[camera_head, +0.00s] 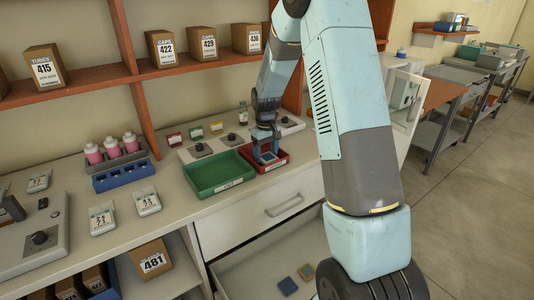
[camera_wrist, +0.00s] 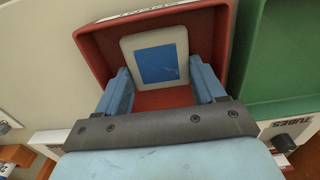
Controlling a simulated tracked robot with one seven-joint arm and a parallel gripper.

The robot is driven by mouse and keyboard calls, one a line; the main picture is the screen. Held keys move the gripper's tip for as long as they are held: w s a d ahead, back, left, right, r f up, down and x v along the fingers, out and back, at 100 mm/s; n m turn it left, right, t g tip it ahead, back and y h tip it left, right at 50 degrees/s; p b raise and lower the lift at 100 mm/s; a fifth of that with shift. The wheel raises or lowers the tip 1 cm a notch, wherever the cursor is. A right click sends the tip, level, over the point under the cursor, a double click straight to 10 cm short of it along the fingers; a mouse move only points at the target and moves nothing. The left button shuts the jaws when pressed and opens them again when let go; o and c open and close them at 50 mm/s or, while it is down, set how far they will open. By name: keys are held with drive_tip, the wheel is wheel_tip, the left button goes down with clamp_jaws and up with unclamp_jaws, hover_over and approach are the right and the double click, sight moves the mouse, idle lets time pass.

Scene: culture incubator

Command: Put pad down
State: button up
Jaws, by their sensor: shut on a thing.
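The pad (camera_wrist: 155,62) is a pale square with a blue centre. It sits between the two blue fingers of my gripper (camera_wrist: 158,75), which is shut on it. In the wrist view the pad is over the inside of the red tray (camera_wrist: 95,45); whether it touches the floor is unclear. In the head view my gripper (camera_head: 267,150) points down into the red tray (camera_head: 287,163) on the counter, with the pad (camera_head: 268,157) low between its fingers.
A green tray (camera_head: 232,184) stands directly left of the red one. A blue rack (camera_head: 122,175) and pink-filled bottles (camera_head: 112,147) are further left. Knobbed panels (camera_head: 205,148) lie behind.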

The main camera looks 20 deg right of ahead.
sight(266, 156)
drive_tip(key=shift+f, duration=0.15)
drive_tip(key=o, duration=1)
wheel_tip(266, 156, up, 11)
drive_tip(key=s+r+t, duration=0.1)
drive_tip(key=s+r, duration=0.8)
drive_tip(key=r, duration=0.1)
drive_tip(key=s+r+m+t, duration=0.1)
drive_tip(key=s+r+t, duration=0.1)
drive_tip(key=s, duration=1.1)
drive_tip(key=s+r+m+t, duration=0.2)
drive_tip(key=s+r, duration=0.3)
drive_tip(key=s, duration=0.8)
drive_tip(key=shift+s+m+t, duration=0.2)
drive_tip(key=shift+m+t, duration=0.1)
